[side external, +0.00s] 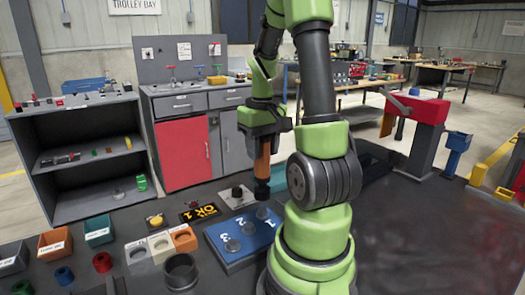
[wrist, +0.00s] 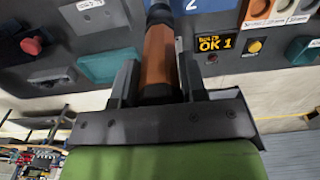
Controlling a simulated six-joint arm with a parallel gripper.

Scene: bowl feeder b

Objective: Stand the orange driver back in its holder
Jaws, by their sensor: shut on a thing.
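The orange driver (side external: 262,163) hangs upright, its dark end down, from my gripper (side external: 264,135) in the side view. In the wrist view my gripper (wrist: 157,75) is shut on the driver (wrist: 158,60), with a finger on each side. The driver is in the air near the blue numbered plate (side external: 228,238); the exact gap below it is hard to judge. A round, dark, open-topped cup (side external: 182,272) stands at the front of the bench. An orange block with a round hole (side external: 184,238) stands behind it. I cannot tell which is the driver's holder.
White (side external: 161,246) and grey (side external: 137,251) holed blocks stand beside the orange one. The OK 1 display (side external: 199,212) and a yellow button (side external: 156,220) are behind them. Small bins (side external: 55,243) stand at left. A red machine (side external: 418,108) stands at right; the dark bench before it is clear.

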